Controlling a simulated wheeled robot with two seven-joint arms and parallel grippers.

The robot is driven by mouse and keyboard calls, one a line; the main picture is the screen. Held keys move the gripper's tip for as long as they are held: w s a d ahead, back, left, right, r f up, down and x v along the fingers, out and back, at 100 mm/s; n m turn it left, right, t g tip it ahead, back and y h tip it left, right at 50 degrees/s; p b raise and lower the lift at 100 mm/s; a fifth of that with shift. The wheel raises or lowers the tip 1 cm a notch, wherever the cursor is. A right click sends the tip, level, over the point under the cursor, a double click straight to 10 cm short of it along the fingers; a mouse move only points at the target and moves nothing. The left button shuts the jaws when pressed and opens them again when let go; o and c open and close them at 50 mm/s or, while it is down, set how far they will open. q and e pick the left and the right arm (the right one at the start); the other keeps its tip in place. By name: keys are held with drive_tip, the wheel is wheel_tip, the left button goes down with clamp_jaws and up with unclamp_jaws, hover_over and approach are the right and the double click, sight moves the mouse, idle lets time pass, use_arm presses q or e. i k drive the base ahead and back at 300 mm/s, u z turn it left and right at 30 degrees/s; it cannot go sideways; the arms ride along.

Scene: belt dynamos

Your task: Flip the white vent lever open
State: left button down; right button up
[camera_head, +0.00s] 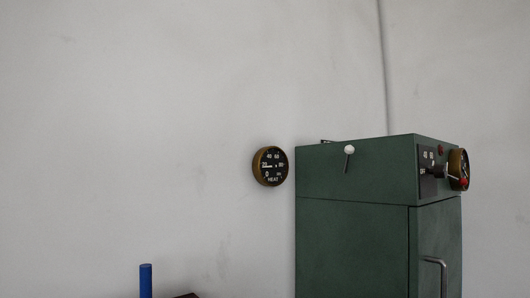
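A green metal cabinet (350,240) stands at the right of the head view against the pale wall. A small white-knobbed lever (349,150) sits on the upper part of its left-facing side, with a thin stem pointing down and slightly left from the white knob. I cannot tell from this view whether the vent it belongs to is open or shut. Neither of my grippers shows in the head view.
A round gauge marked HEAT (270,166) is on the wall left of the cabinet. The cabinet's right face has a dark switch plate (427,172), another dial (459,168) and a metal handle (440,270). A blue post (146,280) rises at the bottom left.

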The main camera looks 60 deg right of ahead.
sight(349, 150)
drive_tip(key=u, duration=2)
drive_tip(key=k, duration=1.75)
drive_tip(key=z, duration=1.75)
